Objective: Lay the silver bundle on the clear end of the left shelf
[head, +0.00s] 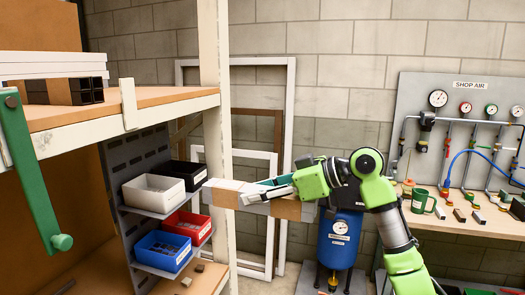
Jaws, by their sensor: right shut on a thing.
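The silver bundle (226,186) is a long pale grey bar wrapped in brown bands. The left shelf (165,105) has a brown board top and a pale front edge. A white bundle (45,66) and a black bundle (88,91) lie at its left part. Its right end, by the post, is bare. My left gripper is not in view.
A pale post (213,80) stands at the shelf's right end. A white clip (128,104) sticks up at the front edge. A green bar (32,175) with a ball end hangs in front at left. Bins, including a white one (153,193), sit below.

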